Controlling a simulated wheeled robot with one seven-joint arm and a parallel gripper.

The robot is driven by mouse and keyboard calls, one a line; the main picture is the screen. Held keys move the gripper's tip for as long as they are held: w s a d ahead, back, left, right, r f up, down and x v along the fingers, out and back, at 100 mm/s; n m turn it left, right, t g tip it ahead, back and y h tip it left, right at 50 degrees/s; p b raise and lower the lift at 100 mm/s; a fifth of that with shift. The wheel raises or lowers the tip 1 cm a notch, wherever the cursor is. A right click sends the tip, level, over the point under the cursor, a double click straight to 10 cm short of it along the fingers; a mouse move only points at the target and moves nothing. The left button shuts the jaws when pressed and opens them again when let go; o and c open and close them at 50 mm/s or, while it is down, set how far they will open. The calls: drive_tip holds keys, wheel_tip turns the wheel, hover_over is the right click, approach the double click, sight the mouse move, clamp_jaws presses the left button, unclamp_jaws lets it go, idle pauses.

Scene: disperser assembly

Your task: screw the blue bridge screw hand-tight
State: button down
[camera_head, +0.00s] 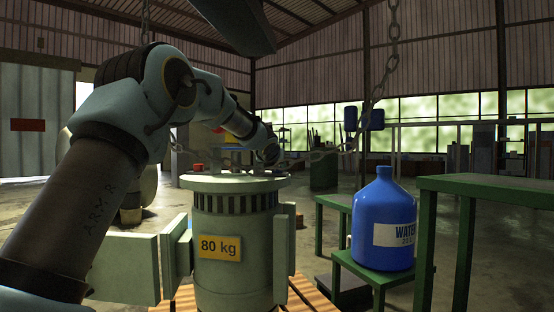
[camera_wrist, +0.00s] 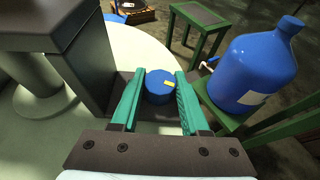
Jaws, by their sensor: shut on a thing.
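The blue bridge screw (camera_wrist: 159,82) is a round blue cap with a small yellow mark on top, seen in the wrist view on a dark bar. My gripper (camera_wrist: 160,73) has its two teal fingers on either side of it, shut on it. The lower part of the screw and its thread are hidden. In the head view my arm reaches over the pale green machine (camera_head: 205,220) with the "80 kg" label. My fingers and the blue screw cannot be made out there.
A small red part (camera_head: 198,167) sits on the machine's lid. A blue water bottle (camera_head: 384,220) stands on a green stand to the right, beside a green table (camera_head: 490,185). A chain (camera_head: 393,40) hangs from above, near my arm. Wooden slats lie under the machine.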

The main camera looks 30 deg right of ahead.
drive_tip(key=p, duration=0.1)
drive_tip(key=m+p, duration=0.1)
drive_tip(key=p, duration=0.1)
drive_tip(key=shift+w+a+r+g+h+p, duration=0.1)
drive_tip(key=shift+r+g+h+p, duration=0.2)
drive_tip(key=shift+g+h, duration=0.1)
drive_tip(key=shift+f+m+h+p, duration=0.3)
drive_tip(key=shift+p, duration=0.3)
drive_tip(key=shift+g, duration=0.3)
drive_tip(key=shift+c, duration=2)
unclamp_jaws()
drive_tip(key=v, duration=1.1)
